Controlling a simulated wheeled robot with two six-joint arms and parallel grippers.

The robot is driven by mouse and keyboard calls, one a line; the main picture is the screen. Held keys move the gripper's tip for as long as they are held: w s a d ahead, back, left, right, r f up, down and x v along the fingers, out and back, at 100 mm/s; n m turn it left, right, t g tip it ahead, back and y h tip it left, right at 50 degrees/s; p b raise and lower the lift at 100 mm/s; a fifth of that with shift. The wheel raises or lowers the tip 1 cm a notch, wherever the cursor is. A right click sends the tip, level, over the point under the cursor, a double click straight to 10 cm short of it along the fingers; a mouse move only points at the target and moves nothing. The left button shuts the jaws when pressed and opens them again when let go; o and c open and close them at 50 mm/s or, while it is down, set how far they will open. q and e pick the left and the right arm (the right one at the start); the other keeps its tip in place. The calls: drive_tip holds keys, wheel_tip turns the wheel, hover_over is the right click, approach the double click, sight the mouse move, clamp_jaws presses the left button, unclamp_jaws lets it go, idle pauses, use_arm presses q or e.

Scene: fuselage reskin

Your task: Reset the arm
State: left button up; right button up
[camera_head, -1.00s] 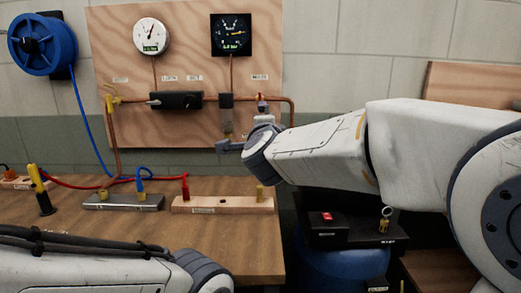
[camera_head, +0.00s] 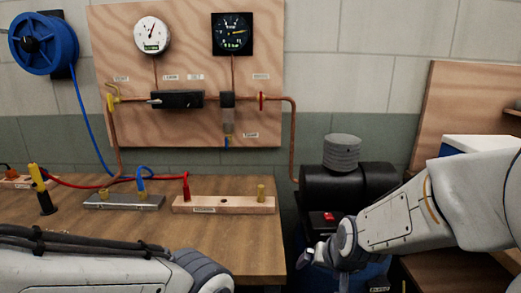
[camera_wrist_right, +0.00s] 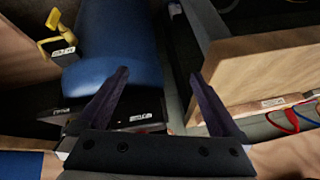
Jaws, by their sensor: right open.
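My right arm comes in from the right in the head view. Its gripper (camera_head: 308,255) is low, just right of the workbench's right edge and in front of the black machine with the red switch. In the right wrist view my right gripper (camera_wrist_right: 158,74) has its two dark fingers spread apart with nothing between them. A blue tank (camera_wrist_right: 112,45) lies beyond the left finger. My left arm shows at the bottom left of the head view, but its gripper is out of the picture.
The wooden workbench (camera_head: 120,240) carries a metal block (camera_head: 125,202), a wooden strip (camera_head: 222,205) and red and blue leads. A panel (camera_head: 190,75) with two gauges and copper pipe stands behind. The black compressor (camera_head: 350,185) is right of the bench.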

drive_tip(key=s+d+f+n+g+h, duration=0.1)
drive_tip(key=s+d+f+n+g, duration=0.3)
drive_tip(key=s, duration=0.6)
drive_tip(key=s+a+r+n+g+y, duration=0.1)
drive_tip(key=s+a+r+n, duration=0.15)
drive_tip(key=s+a, duration=0.35)
drive_tip(key=s+a+r+n+g, duration=0.1)
drive_tip(key=s+a+r+n, duration=0.15)
drive_tip(key=s+a, duration=0.45)
wheel_tip(320, 180, up, 14)
drive_tip(key=p, duration=1.4)
drive_tip(key=shift+s+n, duration=0.15)
drive_tip(key=shift+n, duration=0.25)
drive_tip(key=shift+f, duration=0.15)
